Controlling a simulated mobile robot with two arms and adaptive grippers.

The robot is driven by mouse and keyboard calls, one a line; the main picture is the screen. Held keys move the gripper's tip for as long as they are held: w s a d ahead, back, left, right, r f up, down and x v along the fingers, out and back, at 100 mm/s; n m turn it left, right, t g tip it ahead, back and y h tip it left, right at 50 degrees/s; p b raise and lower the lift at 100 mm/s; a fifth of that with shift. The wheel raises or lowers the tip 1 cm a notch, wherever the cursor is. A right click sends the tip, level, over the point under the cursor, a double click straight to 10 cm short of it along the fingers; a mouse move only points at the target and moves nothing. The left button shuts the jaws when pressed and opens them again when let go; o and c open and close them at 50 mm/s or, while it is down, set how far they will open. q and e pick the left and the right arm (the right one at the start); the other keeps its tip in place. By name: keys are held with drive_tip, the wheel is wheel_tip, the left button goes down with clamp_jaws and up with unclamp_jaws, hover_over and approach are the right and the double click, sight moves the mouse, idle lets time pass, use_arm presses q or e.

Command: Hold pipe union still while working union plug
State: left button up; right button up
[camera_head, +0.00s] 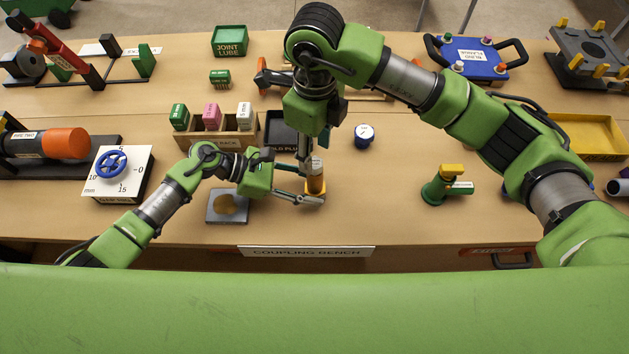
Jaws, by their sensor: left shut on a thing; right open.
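A brass-coloured cylinder, apparently the pipe union (316,185), stands upright on the bench near the centre, with a paler part at its top. My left gripper (314,184) comes in from the left and is shut on the union low on its body. My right gripper (314,158) reaches down from above, open, with its fingers at the union's top. Its fingers and wrist hide part of the top, so I cannot tell whether the union plug is there or whether they touch it.
A black tray (275,143) and a rack (237,140) of small boxes stand behind. A grey plate (214,213) is left of the union. A green stand (437,190) is further right, with clear bench between.

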sight(315, 162)
drive_tip(key=shift+c, duration=0.7)
drive_tip(key=shift+f, duration=0.15)
drive_tip(key=shift+f, duration=1.8)
